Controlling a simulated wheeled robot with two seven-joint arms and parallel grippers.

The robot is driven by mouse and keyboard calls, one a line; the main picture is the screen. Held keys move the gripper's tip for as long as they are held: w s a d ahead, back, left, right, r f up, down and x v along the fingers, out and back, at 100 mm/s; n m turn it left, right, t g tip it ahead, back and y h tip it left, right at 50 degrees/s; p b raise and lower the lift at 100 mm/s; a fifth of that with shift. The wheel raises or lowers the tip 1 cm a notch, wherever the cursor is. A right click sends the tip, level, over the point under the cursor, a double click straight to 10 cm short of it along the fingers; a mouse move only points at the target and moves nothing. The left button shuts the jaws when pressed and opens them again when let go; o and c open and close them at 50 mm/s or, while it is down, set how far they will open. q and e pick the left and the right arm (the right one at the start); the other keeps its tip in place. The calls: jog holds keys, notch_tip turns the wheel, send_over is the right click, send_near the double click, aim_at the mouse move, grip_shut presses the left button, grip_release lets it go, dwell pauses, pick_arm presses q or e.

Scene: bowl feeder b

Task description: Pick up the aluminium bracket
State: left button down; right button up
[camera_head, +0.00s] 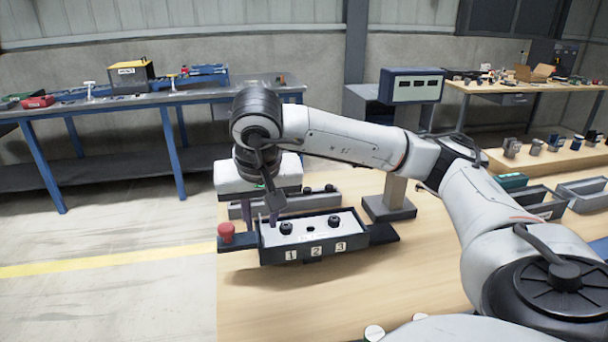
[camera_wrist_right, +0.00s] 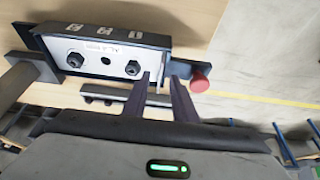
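My right gripper (camera_head: 261,213) points down at the left end of the dark fixture (camera_head: 273,256) labelled 1, 2, 3. In the right wrist view my right gripper (camera_wrist_right: 160,78) has its two dark fingers apart. A thin pale metal piece (camera_wrist_right: 158,98) shows between the fingers, at the end of the fixture. It may be the aluminium bracket, but I cannot tell for sure, nor whether a finger touches it. The fixture's pale top plate (camera_head: 315,229) carries black knobs. My left gripper is in neither view.
A red button (camera_head: 226,232) sits at the fixture's left end, close to the fingers. A grey display on a post (camera_head: 410,86) stands behind right. Grey bins (camera_head: 582,192) are at the right. The wooden table (camera_head: 330,300) is clear in front of the fixture.

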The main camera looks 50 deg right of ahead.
jog(key=shift+w+d+f, duration=0.15)
jog(key=shift+d+f, duration=0.05)
jog(key=shift+f, duration=0.35)
grip_shut()
jog(key=shift+r, duration=0.1)
